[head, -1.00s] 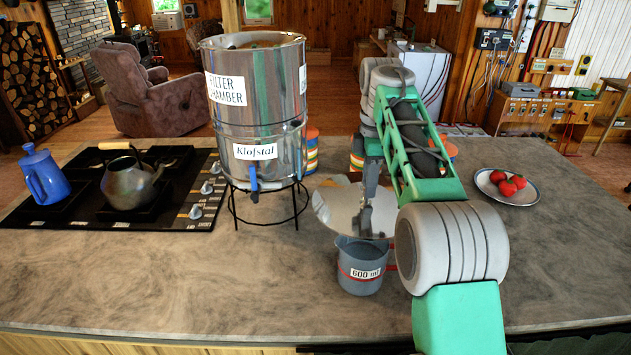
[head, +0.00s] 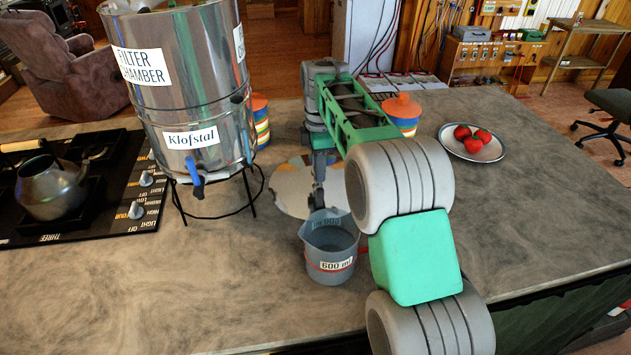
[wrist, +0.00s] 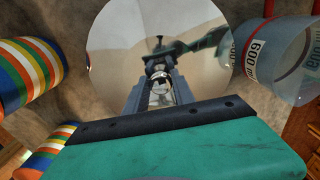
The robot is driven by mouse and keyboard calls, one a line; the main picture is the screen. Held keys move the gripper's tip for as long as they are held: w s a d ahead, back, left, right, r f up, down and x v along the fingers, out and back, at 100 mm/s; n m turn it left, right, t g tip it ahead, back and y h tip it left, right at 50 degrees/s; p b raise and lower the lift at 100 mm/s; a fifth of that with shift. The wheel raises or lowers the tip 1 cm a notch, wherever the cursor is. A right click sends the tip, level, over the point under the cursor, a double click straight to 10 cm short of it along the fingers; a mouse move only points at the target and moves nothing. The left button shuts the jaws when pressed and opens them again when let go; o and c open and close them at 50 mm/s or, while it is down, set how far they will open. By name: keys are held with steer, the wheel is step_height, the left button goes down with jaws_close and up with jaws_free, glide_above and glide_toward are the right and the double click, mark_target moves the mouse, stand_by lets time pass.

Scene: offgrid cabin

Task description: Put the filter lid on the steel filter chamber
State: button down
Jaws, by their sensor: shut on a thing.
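The filter lid is a shiny round mirror-like disc (head: 288,192) low over the counter, right of the chamber stand. It fills the upper middle of the wrist view (wrist: 112,55) and reflects my arm. My gripper (head: 318,195) points down at the middle of the lid; its jaws (wrist: 160,80) are shut on the lid's centre grip, which they mostly hide. I cannot tell whether the lid touches the counter. The steel filter chamber (head: 192,95) stands upright on a black wire stand at the left, labelled, with a blue tap. Its top rim is cut off by the picture edge.
A grey 600 ml jug (head: 330,262) stands just in front of the lid, close to my arm. Striped jars (head: 260,125) (head: 405,118) stand behind. A plate (head: 455,150) with strawberries is at right. A stove (head: 95,205) with a kettle (head: 50,188) is at left.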

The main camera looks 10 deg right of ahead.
step_height(320, 180, down, 5)
steer(key=shift+f, duration=0.15)
steer(key=shift+f, duration=0.15)
steer(key=c, duration=1.1)
jaws_free()
steer(key=shift+o, duration=0.2)
